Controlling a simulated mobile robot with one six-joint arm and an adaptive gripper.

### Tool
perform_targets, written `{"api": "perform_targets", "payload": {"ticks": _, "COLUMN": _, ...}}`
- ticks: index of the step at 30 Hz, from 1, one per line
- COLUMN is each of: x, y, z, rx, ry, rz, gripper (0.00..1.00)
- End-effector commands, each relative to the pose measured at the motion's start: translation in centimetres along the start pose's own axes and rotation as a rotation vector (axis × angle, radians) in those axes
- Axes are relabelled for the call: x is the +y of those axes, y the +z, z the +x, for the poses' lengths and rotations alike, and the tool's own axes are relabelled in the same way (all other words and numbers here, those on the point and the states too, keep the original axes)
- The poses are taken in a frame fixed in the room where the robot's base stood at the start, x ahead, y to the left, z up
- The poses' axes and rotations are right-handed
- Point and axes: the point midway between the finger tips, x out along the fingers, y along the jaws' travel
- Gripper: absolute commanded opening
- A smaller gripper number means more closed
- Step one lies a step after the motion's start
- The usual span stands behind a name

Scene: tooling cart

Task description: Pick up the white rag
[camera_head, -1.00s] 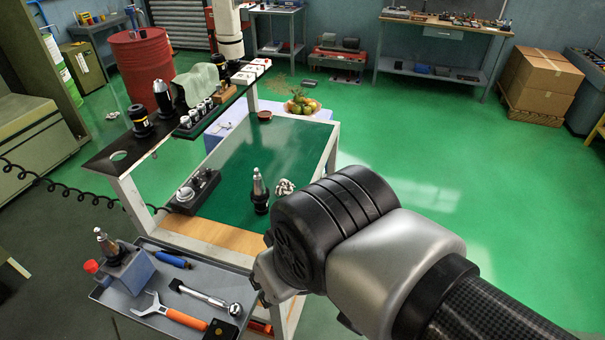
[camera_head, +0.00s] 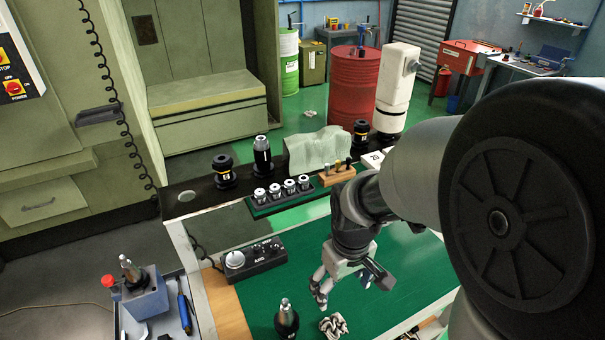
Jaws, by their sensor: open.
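My gripper (camera_head: 350,282) hangs above the green top, slightly above and right of the crumpled rag in the picture. Its fingers are apart, with nothing visible between them. The rag appears apart from the fingers.
The dark upper shelf (camera_head: 185,197) bears black tool holders, a rack of collets (camera_head: 282,193) and a wooden block (camera_head: 338,174). A black control box (camera_head: 254,258) sits left on the green top. A grey tray (camera_head: 130,325) with a blue holder stands lower left.

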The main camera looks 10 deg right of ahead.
Motion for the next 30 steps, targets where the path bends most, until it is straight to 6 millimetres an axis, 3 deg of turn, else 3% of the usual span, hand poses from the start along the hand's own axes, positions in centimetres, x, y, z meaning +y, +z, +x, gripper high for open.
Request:
{"api": "perform_targets", "payload": {"ticks": 3, "x": 0.1, "y": -0.5, "z": 2.3, "rx": -0.043, "ry": -0.015, "rz": -0.037, "gripper": 0.78}}
{"api": "perform_targets", "payload": {"ticks": 11, "x": 0.2, "y": -0.7, "z": 5.8, "rx": -0.065, "ry": -0.024, "rz": -0.06, "gripper": 0.78}}
{"api": "perform_targets", "payload": {"ticks": 22, "x": 0.0, "y": -0.1, "z": 13.8, "rx": -0.065, "ry": -0.024, "rz": -0.059, "gripper": 0.78}}
{"api": "perform_targets", "payload": {"ticks": 30, "x": 0.0, "y": -0.1, "z": 16.1, "rx": -0.061, "ry": -0.022, "rz": -0.058, "gripper": 0.78}}
